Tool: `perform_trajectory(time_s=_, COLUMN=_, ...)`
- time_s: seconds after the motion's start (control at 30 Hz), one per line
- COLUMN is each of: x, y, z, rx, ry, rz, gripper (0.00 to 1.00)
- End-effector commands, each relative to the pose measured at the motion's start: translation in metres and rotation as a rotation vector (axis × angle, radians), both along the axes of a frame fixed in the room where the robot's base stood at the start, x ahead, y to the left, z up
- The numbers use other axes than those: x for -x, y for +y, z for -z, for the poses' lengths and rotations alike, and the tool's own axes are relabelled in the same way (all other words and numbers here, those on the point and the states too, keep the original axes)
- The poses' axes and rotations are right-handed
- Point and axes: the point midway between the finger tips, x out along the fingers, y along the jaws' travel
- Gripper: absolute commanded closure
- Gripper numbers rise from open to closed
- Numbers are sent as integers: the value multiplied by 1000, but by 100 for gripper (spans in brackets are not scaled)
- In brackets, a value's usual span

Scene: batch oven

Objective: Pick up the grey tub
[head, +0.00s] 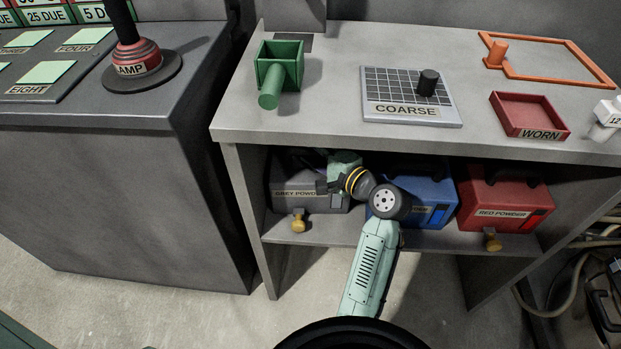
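The grey tub (311,199), with a label that reads as grey powder, stands on the shelf under the bench at the left. My arm reaches into the shelf space from the front. My gripper (324,186) is at the right part of the grey tub's front and covers the end of its label. The tub's top is partly hidden by my gripper and the shade under the bench top. I cannot tell whether the fingers touch the tub or whether they are open or shut.
A blue tub (425,194) stands right of the grey one, partly behind my arm, then a red tub (497,204). Brass knobs (298,222) stick out at the shelf's front edge (345,243). The bench top (335,72) hangs close above; side panels bound the shelf.

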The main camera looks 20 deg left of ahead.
Motion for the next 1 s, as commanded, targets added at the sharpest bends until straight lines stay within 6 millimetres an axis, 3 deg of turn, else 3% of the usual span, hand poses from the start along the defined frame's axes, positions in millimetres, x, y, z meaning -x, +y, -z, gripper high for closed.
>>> perform_trajectory(time_s=0.13, x=0, y=0, z=0, rx=0, ry=0, rz=0, gripper=59)
perform_trajectory(time_s=0.73, x=0, y=0, z=0, rx=1, ry=0, rz=0, gripper=99)
perform_trajectory(time_s=1.0, x=0, y=0, z=0, rx=1, ry=0, rz=0, gripper=100)
